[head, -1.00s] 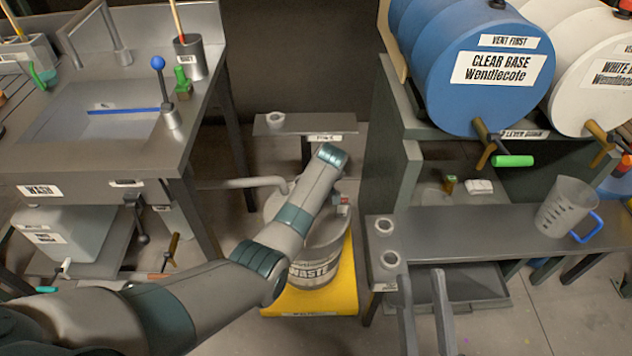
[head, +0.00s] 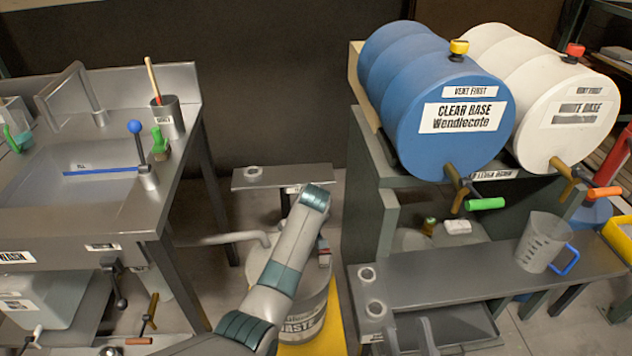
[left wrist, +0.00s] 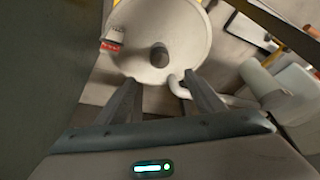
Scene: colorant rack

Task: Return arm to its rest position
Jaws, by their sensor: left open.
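My left arm (head: 277,275) comes in from the bottom and reaches out over the waste drum (head: 308,312). Its gripper is hidden below the wrist in the head view. In the left wrist view my left gripper (left wrist: 158,80) is open and empty, with its two fingers apart. Beyond them is the pale round drum lid (left wrist: 180,28) with a dark round opening; I cannot tell whether the fingers touch it. My right gripper (head: 410,328) shows at the bottom edge of the head view, fingers apart, with nothing seen between them.
The steel sink bench (head: 185,190) stands left of my left arm. On the right, a shelf (head: 470,265) holds a clear jug (head: 541,240) under the blue drum (head: 450,125) and white drum (head: 565,115). A bent pipe (head: 225,239) runs beside the waste drum.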

